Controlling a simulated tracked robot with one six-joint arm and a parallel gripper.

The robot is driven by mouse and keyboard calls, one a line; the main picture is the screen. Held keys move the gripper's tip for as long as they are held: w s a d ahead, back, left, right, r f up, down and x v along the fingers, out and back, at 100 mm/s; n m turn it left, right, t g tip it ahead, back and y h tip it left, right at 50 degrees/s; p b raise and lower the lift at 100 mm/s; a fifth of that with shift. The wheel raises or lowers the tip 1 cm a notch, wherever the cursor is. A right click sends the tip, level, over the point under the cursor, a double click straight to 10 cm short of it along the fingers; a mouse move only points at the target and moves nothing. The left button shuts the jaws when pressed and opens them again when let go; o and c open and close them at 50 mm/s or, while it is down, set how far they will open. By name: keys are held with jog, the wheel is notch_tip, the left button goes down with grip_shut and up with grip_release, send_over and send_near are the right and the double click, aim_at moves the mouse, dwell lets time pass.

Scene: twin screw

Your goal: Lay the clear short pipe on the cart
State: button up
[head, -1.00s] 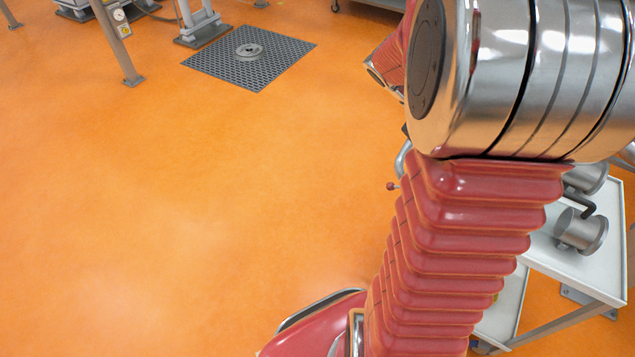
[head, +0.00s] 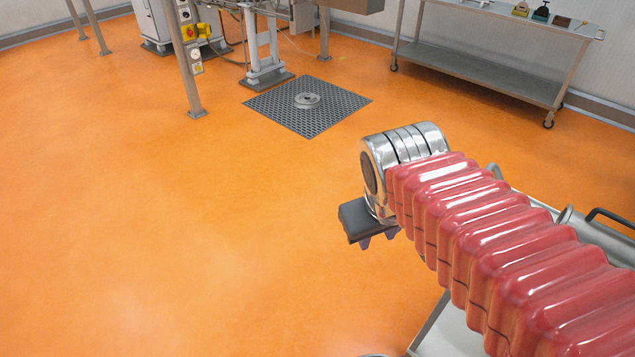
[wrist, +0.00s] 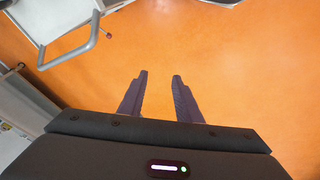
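My gripper (head: 378,238) hangs over the orange floor at the end of my arm in the head view. In the wrist view its two dark fingers (wrist: 158,76) stand apart with only floor between them, so it is open and empty. A pale part of the cart (head: 452,338) shows below my arm at the lower right of the head view; my arm hides most of it. I cannot make out the clear short pipe in either current view.
A grey cylinder (head: 598,236) with a black handle sits behind my arm at the right. A bent metal tube handle (wrist: 70,55) is at the wrist view's upper left. A floor grate (head: 307,105) and a steel table (head: 480,70) stand farther back. The left floor is clear.

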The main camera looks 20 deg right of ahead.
jog(key=s+a+r+t+y, duration=0.1)
jog(key=a+y, duration=0.1)
jog(key=a, duration=0.4)
jog(key=shift+a+t, duration=0.2)
jog(key=shift+t, duration=0.2)
jog(key=shift+d+r, duration=0.1)
